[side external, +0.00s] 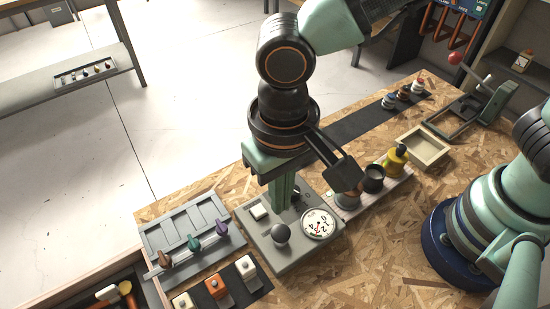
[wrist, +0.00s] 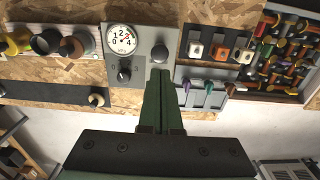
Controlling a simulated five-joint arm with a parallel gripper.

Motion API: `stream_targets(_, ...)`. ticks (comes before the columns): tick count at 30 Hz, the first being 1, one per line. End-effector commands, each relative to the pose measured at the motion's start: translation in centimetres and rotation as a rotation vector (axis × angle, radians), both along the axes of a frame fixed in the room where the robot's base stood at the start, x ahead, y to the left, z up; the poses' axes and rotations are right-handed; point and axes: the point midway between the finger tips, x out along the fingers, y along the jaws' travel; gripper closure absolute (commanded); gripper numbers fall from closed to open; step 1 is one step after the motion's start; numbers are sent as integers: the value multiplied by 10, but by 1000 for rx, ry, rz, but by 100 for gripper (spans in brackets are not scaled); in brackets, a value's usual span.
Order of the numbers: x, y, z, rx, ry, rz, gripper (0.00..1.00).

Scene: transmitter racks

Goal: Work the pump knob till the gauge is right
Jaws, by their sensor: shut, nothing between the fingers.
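A grey control box (side external: 290,256) stands on the chipboard bench. It carries a round white gauge (side external: 319,223) with a red needle; the gauge also shows in the wrist view (wrist: 121,39), its exact reading too small to tell. A dark round ball knob (side external: 280,233) stands left of the gauge, and also shows in the wrist view (wrist: 159,53). A black dial knob (wrist: 124,71) is beside the gauge. My gripper (wrist: 160,74) is shut and empty above the box, apart from the ball knob.
A panel of coloured lever handles (side external: 194,243) and a row of blocky switches (side external: 216,287) lie left of the box. Several pots, one yellow (side external: 395,160), stand right of it, near a shallow tray (side external: 423,146). A red-tipped lever (side external: 455,58) is farther back.

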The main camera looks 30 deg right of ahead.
Motion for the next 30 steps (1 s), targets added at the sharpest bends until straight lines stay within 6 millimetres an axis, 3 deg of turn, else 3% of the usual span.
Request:
stream_targets(3,1,1,24,4,-3,0,100)
stream_targets(9,0,1,45,2,-1,0,100)
stream_targets(30,0,0,49,0,0,0,100)
